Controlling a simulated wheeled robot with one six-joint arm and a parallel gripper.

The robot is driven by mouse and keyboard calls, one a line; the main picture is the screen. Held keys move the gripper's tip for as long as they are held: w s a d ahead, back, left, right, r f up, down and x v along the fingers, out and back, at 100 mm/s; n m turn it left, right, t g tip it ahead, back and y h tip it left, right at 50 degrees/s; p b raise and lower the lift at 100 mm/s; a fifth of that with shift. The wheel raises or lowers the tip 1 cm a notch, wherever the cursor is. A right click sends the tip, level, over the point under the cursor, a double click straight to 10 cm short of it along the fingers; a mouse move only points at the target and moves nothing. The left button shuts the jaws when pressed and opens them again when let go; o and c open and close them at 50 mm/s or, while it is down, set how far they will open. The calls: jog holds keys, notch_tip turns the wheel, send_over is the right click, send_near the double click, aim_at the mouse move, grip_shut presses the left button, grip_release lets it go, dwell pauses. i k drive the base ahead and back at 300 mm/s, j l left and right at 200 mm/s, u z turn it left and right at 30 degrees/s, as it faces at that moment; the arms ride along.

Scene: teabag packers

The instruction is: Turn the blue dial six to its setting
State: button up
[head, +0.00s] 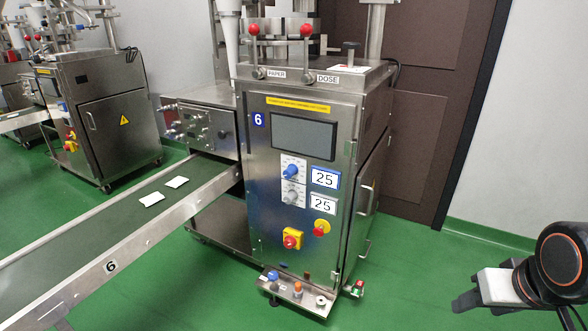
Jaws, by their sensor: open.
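Machine six (262,200) is a steel cabinet with a blue "6" plate (258,120). Its blue dial (290,172) sits on a pale scale plate on the front panel, below the dark screen. A blue-framed card (325,179) reading 25 is to the dial's right. The dial's exact pointer angle is too small to read. A grey dial (290,198) is just below it, beside a second card (323,205) reading 25. My gripper (466,301) is at the lower right, well apart from the machine. It is open, and nothing shows between its fingers.
Below the dials are a yellow-and-red switch (291,240) and a red button (321,228). A low shelf (300,296) with small knobs juts out at the machine's foot. A conveyor (110,225) with two white packets runs left. Green floor is clear between machine and gripper.

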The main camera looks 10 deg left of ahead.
aim_at(292, 169)
jog(key=i+l+u, duration=0.15)
jog(key=u, duration=0.2)
jog(key=i+l+u, duration=0.1)
jog(key=l+u, duration=0.3)
jog(key=i+l+u, duration=0.1)
jog(key=l+u, duration=0.25)
